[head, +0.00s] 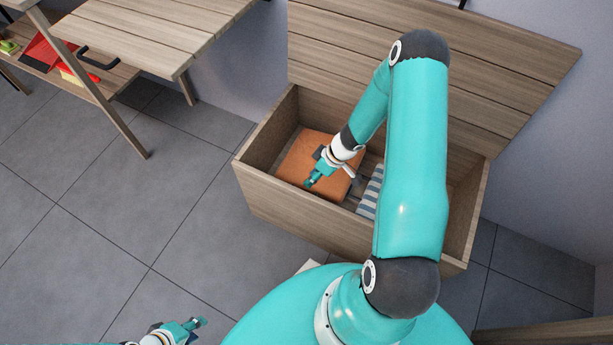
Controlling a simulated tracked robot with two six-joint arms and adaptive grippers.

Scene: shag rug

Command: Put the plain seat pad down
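The plain orange seat pad (299,158) is in the left part of an open wooden chest (290,222), below the rim. My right gripper (318,177) reaches down into the chest over the pad's right half and covers part of it. I cannot tell whether its fingers grip the pad or are only above it. A blue-and-white striped pad (369,194) is in the chest to the right, partly hidden by my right arm. My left gripper (196,326) is low at the bottom edge, over the floor, away from the chest; its finger state is unclear.
The chest's slatted lid (520,65) stands open against the wall. A slatted wooden table (150,30) with a lower shelf stands at upper left, with a red item (46,50) on the shelf. Grey tiled floor (120,215) left of the chest is clear.

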